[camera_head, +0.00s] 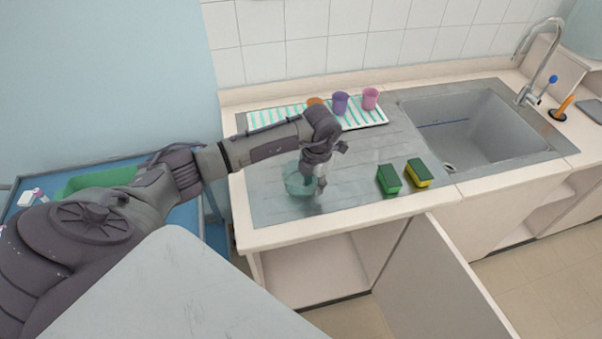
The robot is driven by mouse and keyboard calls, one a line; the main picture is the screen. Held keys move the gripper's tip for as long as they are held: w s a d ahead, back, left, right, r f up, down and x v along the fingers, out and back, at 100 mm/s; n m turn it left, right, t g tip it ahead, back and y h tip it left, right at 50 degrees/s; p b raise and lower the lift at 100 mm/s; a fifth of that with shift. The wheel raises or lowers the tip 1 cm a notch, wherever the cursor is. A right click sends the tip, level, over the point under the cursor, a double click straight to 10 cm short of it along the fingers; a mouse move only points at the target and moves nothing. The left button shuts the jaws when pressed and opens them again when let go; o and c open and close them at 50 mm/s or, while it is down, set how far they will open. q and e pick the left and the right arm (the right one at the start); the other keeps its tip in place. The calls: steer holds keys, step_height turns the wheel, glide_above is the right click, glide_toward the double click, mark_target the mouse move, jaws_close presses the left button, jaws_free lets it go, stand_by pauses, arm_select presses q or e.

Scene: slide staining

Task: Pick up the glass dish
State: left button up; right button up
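The glass dish (293,182) is a round, see-through, greenish dish on the metal drainboard, left of the sponges. My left gripper (318,185) points down at the dish's right side, with its fingers at or over the rim. The gripper and wrist hide part of the dish. I cannot tell whether the fingers touch the glass or are closed on it. My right gripper is not in view.
Two green and yellow sponges (389,180) (419,173) lie right of the dish. Purple and pink cups (340,103) (370,98) stand on a striped mat (362,117) behind. The sink (470,130) is at the right. A cabinet door (440,285) hangs open below.

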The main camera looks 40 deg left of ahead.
arm_select(q)
steer(key=shift+f, duration=1.05)
jaws_close()
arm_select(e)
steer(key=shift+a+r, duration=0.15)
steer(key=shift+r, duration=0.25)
arm_select(q)
steer(key=shift+r, duration=0.15)
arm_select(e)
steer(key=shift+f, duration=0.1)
arm_select(q)
steer(key=shift+w+r+b, duration=0.1)
steer(key=shift+r+b, duration=0.45)
steer(key=shift+r, duration=0.4)
steer(key=shift+r+b, duration=0.45)
steer(key=shift+r, duration=0.5)
steer(key=w+d+r+b, duration=0.2)
steer(key=w+r+b, duration=0.3)
steer(key=w, duration=0.6)
steer(key=shift+d+r+b, duration=0.3)
steer(key=shift+r+b, duration=0.05)
steer(key=shift+r, duration=0.6)
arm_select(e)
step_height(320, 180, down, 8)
arm_select(q)
steer(key=shift+w, duration=0.1)
